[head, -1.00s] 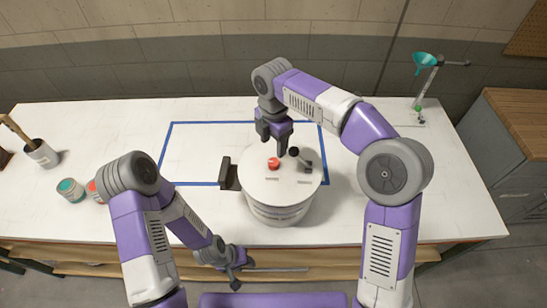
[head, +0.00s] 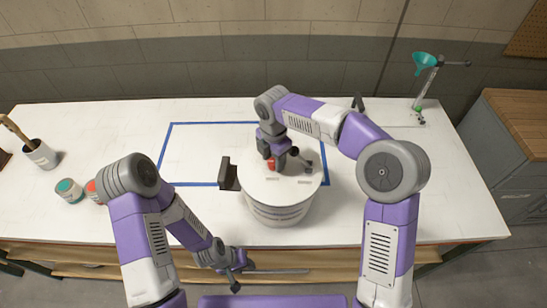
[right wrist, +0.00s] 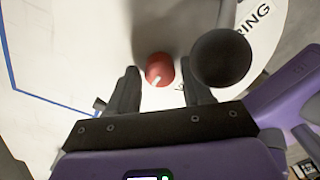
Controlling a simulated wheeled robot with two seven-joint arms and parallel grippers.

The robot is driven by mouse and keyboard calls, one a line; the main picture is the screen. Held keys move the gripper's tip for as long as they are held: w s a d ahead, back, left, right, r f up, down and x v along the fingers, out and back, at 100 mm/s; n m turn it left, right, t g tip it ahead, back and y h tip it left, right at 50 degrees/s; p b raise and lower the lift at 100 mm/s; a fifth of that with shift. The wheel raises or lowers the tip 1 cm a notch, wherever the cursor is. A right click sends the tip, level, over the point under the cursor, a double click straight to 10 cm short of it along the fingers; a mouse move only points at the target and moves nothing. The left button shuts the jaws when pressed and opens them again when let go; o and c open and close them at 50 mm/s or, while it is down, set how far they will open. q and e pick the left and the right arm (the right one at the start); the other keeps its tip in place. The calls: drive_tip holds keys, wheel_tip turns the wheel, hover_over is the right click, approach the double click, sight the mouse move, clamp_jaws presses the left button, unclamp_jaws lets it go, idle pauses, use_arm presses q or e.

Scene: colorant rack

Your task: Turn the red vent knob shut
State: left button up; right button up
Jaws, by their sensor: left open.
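The red vent knob (head: 271,164) stands on the white lid of a round drum (head: 278,210). In the right wrist view the knob (right wrist: 159,68) is a red cylinder with a white mark, lying between my two finger tips. My right gripper (head: 277,163) is low over the lid at the knob, pointing down. Its fingers (right wrist: 160,88) are apart, with a visible gap to the knob on each side. My left gripper (head: 236,276) is open and empty in front of the table's front edge, away from the drum.
A black ball handle (right wrist: 221,58) stands close beside the knob, near my right finger. A dark bracket (head: 228,174) is at the drum's left side. Blue tape (head: 166,150) outlines an area on the table. Small paint cans (head: 70,190) and a teal funnel (head: 424,61) are farther away.

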drive_tip(key=c, duration=0.8)
drive_tip(key=shift+m, duration=0.4)
drive_tip(key=m+p, duration=0.1)
drive_tip(key=m, duration=0.2)
drive_tip(key=shift+r, duration=0.1)
drive_tip(key=m+p, duration=0.1)
drive_tip(key=m, duration=0.8)
drive_tip(key=shift+p, duration=0.3)
drive_tip(key=m, duration=0.5)
